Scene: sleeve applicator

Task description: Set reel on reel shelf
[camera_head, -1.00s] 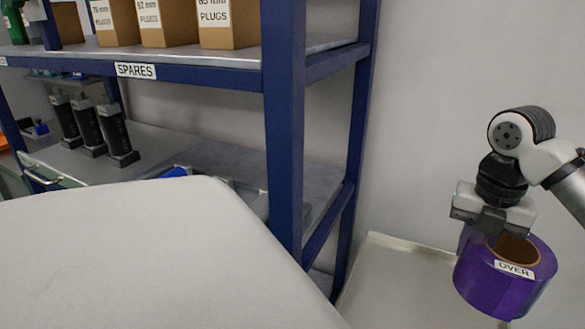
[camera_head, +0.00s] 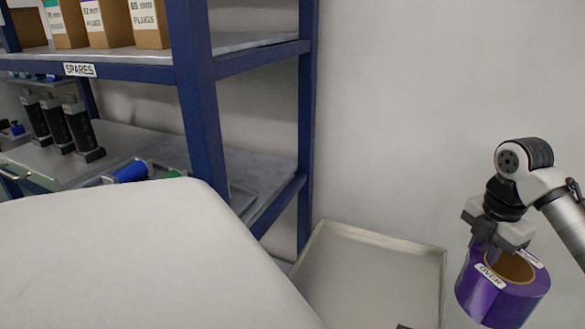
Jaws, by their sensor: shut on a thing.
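The fingertips are partly hidden by the reel. A blue metal shelf unit (camera_head: 200,105) stands at the left, its upper shelf labelled SPARES. I cannot tell any shelf marked for reels in this view.
Boxes of plugs (camera_head: 105,22) stand on the SPARES shelf. A pale shallow tray (camera_head: 385,240) lies low by the wall. A large white surface (camera_head: 130,250) fills the lower left.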

